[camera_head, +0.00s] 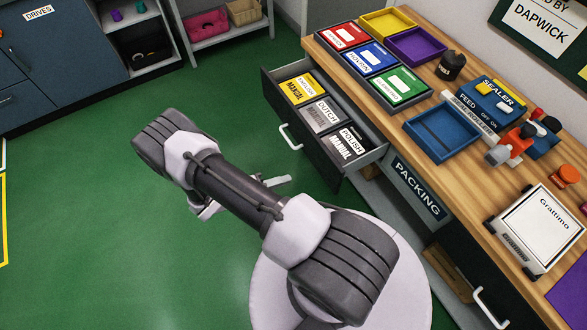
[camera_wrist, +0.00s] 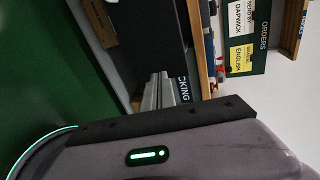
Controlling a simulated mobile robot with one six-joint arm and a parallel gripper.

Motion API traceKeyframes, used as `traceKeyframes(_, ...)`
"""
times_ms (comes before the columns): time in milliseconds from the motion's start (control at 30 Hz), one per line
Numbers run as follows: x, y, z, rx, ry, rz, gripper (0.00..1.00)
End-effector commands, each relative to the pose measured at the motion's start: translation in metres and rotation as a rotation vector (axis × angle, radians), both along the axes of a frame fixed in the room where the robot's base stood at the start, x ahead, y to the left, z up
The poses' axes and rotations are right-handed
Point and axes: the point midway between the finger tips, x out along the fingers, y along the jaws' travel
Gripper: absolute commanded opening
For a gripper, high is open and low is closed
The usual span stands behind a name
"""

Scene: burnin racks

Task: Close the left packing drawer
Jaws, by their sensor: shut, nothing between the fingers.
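The left packing drawer (camera_head: 375,155) is pulled out from under the left end of the wooden packing bench. It holds a yellow manual (camera_head: 303,87), a grey Dutch manual (camera_head: 321,114) and a black Polish manual (camera_head: 341,142). Its dark front faces the green floor and carries a white handle (camera_head: 289,137). My gripper (camera_head: 285,181) is in front of the drawer front, near its lower end in the head view, mostly hidden behind my arm. Its fingers are shut and empty in the wrist view (camera_wrist: 163,88). I cannot tell the exact gap to the drawer.
A second drawer handle (camera_head: 490,307) shows at lower right. The green floor (camera_head: 90,190) left of my arm is clear.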

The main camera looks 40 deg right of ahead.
Motion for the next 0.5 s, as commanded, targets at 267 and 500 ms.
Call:
traceKeyframes(267, -0.012, -0.031, -0.021, -0.002, 0.063, 0.037, 0.00)
traceKeyframes(500, -0.024, -0.080, -0.037, -0.002, 0.060, 0.034, 0.00)
